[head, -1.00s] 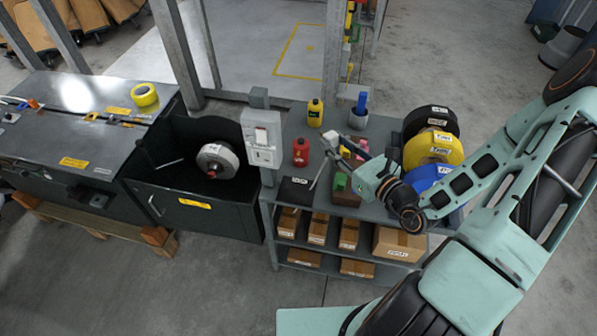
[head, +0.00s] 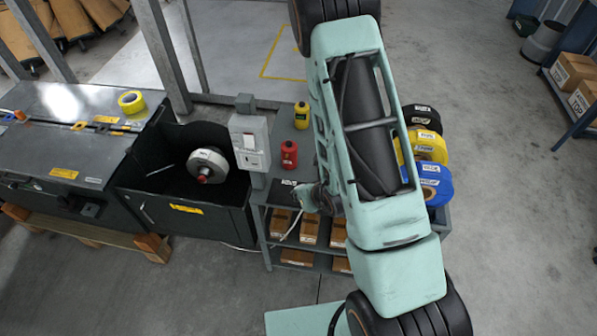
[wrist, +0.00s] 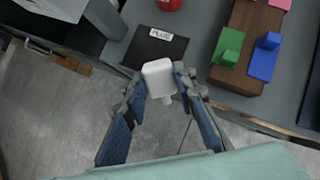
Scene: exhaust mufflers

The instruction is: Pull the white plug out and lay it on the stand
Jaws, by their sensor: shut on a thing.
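The white plug (wrist: 157,76) is between the fingertips of my gripper (wrist: 161,84), which is shut on it, in the wrist view. A short prong or cord end shows at its lower right. The stand, a black plate with a PLUG label (wrist: 151,50), lies just beyond the plug on the grey shelf top. The plug appears apart from it; its height above is hard to tell. In the head view the stand (head: 284,193) is at the shelf's front left, with my gripper just to its right, partly hidden by my arm. The socket box (head: 249,142) stands on a post behind.
A red bottle (head: 289,154) and a yellow bottle (head: 302,115) stand behind the stand. Yellow and blue spools (head: 431,183) stand at right. Green and blue blocks on a brown board (wrist: 239,60) are right of the stand. Boxes fill the lower shelves.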

